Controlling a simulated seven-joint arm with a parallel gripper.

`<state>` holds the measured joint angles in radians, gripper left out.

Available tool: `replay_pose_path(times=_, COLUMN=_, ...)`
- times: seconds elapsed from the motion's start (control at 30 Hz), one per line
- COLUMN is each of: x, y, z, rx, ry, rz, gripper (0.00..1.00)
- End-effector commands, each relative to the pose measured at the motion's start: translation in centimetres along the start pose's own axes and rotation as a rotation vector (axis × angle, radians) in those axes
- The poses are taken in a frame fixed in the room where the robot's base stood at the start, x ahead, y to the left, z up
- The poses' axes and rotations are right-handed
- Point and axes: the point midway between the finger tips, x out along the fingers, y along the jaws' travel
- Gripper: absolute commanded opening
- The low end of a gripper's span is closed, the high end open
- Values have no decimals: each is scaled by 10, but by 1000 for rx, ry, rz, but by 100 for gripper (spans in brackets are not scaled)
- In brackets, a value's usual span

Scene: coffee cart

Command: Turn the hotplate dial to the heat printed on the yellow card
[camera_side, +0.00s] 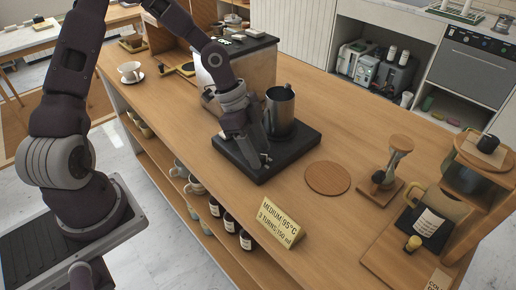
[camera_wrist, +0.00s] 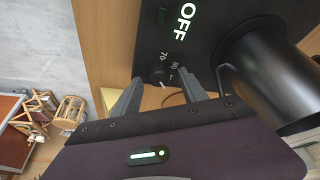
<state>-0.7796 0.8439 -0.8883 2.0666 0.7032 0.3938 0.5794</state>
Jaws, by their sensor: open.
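The yellow card (camera_side: 281,221) stands at the counter's near edge and reads "MEDIUM: 95°C" and "3 TURNS: 150 ml". My gripper (camera_side: 265,159) is low over the hotplate's near corner, pointing down. In the wrist view, my gripper's (camera_wrist: 161,80) fingers are apart, with the small black dial (camera_wrist: 157,75) showing between and just beyond their tips. Contact cannot be told. Marks by the dial include "70"; others are partly hidden. A lit "OFF" (camera_wrist: 185,22) shows on the hotplate.
The pitcher (camera_wrist: 265,75) is close to the right finger in the wrist view. A round wooden coaster (camera_side: 327,178) lies right of the hotplate. An hourglass-shaped stand (camera_side: 396,160) and a glass carafe (camera_side: 436,212) are farther right. A boxy machine (camera_side: 238,65) stands behind.

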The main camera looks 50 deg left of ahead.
Motion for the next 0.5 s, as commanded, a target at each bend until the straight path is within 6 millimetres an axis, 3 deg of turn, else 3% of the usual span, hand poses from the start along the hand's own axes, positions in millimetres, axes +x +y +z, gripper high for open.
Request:
replay_pose_path(times=0.1, x=-7, y=-1, z=0, rx=-3, ry=2, rz=-3, gripper=50)
replay_pose_path(times=0.3, x=-48, y=-1, z=1, rx=-4, ry=1, rz=-5, gripper=50)
replay_pose_path(times=0.5, x=-70, y=0, z=0, rx=-1, ry=0, rz=-1, gripper=50)
